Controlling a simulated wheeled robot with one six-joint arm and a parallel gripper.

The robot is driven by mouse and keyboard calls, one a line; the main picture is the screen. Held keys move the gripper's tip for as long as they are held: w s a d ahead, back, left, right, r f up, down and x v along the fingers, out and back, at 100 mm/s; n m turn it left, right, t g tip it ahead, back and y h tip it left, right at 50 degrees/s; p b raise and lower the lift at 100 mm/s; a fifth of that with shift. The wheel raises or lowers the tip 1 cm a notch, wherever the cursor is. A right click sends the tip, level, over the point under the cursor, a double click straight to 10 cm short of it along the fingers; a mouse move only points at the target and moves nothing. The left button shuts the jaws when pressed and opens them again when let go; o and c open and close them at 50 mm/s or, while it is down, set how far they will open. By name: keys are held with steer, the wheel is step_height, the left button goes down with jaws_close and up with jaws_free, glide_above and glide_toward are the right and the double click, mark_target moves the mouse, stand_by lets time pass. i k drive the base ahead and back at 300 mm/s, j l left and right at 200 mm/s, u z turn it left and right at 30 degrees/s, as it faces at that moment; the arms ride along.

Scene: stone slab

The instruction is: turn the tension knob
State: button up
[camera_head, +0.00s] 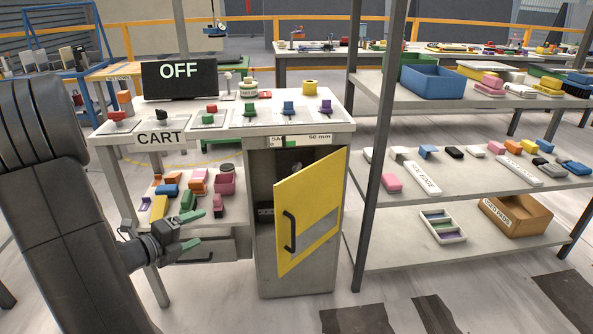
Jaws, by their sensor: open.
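Several small coloured controls stand in a row on the bench top (230,133): a red one (116,115), a green one (208,116), another green one (250,110), a blue one (288,107) and a purple one (326,106). I cannot tell which, if any, is the tension knob; no readable label names it. My gripper (205,236) has green fingers, spread apart and empty. In the picture it is below the bench top, in front of the lower shelf and drawer, and apart from the controls.
A black sign (180,79) reads "OFF". A cabinet's yellow door (308,215) stands open to the right of my gripper. A shelf rack (480,183) with a blue bin (432,82) and a cardboard box (515,214) stands at right. Dark mats lie on the floor in front.

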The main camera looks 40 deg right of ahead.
mark_target(296, 167)
steer(key=i+l, duration=0.1)
steer(key=l, duration=0.4)
steer(key=i+l, duration=0.1)
steer(key=l, duration=0.85)
steer(key=i, duration=0.05)
